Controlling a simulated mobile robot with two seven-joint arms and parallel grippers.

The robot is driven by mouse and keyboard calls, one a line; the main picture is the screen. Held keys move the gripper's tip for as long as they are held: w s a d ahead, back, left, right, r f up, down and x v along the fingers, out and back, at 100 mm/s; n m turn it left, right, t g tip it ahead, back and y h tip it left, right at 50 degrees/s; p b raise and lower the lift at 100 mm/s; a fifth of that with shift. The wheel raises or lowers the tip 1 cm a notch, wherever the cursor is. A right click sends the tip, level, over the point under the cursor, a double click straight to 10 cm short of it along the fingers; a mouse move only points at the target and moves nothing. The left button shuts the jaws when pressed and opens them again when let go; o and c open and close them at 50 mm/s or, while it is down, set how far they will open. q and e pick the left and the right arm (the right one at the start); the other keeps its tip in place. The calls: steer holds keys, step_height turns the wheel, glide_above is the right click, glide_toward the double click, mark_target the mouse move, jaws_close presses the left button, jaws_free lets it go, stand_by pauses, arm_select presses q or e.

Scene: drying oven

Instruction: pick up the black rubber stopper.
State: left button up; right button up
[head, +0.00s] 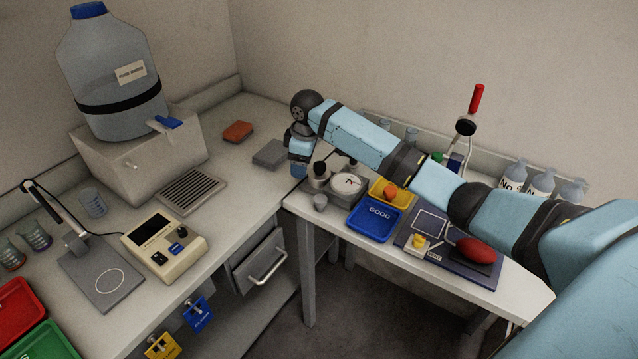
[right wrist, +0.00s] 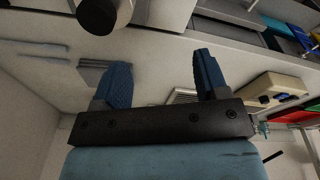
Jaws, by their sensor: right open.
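A small black piece (head: 320,168), which looks like the black rubber stopper, sits on top of a grey jar-like holder at the left end of the right-hand table. A dark round shape (right wrist: 98,14) at the top edge of the right wrist view is probably the same piece, partly cut off. My right gripper (head: 298,171) points down just left of it, over the corner where the two worktops meet. In the right wrist view its two blue fingers (right wrist: 163,80) stand wide apart with nothing between them. My left gripper is not in view.
A round white dial (head: 348,184), a small grey cup (head: 320,202), a blue GOOD tray (head: 375,222) and a yellow tray (head: 391,192) stand close by. A grey block (head: 270,154) and an orange sponge (head: 238,131) lie behind. My right arm passes above the right-hand table.

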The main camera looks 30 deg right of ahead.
steer(key=w+d+r+g+b, duration=0.1)
steer(key=d+r+b, duration=0.1)
steer(key=d+r, duration=0.5)
glide_above(321, 164)
steer(key=a, duration=0.1)
steer(key=shift+h, duration=0.3)
steer(key=f, duration=0.7)
steer(key=shift+s+f, duration=0.2)
steer(key=shift+s, duration=0.05)
steer(key=shift+w+d+f+b, duration=0.1)
steer(key=shift+d+f+b, duration=0.1)
steer(key=shift+f, duration=1.15)
steer(key=shift+w+d+f+b, duration=0.1)
steer(key=shift+d+f, duration=0.1)
steer(key=shift+f, duration=1.1)
steer(key=c, duration=0.9)
steer(key=shift+c, duration=0.8)
steer(key=shift+r, duration=0.2)
